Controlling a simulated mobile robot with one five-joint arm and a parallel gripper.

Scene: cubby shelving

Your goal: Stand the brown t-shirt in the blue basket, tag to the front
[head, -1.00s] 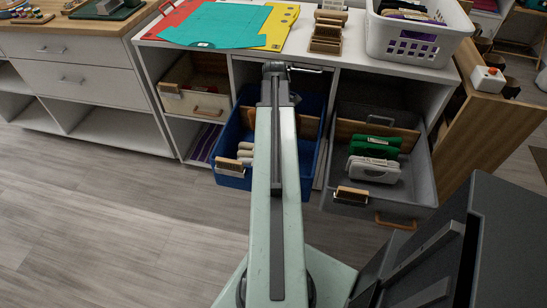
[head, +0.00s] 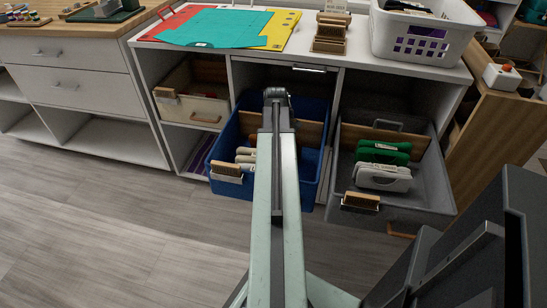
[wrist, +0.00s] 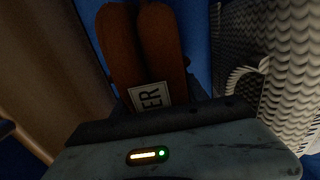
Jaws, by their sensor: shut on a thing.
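The brown t-shirt (wrist: 140,45) shows in the wrist view as an upright folded bundle with a white tag (wrist: 151,97) lettered "ER" on the side toward the camera. My gripper (wrist: 158,104) is shut on its lower end in that view. The blue basket (head: 233,187) is pulled out from the shelf in the head view, and my arm reaches over it. A blue surface (wrist: 201,40) stands behind the t-shirt. Whether the t-shirt touches the basket floor cannot be told.
Cream folded items (head: 245,156) stand at the blue basket's left, before a wooden divider (head: 310,133). A pale knitted item (wrist: 275,70) is close right of the t-shirt in the wrist view. A grey basket (head: 425,195) with green and white items is at right.

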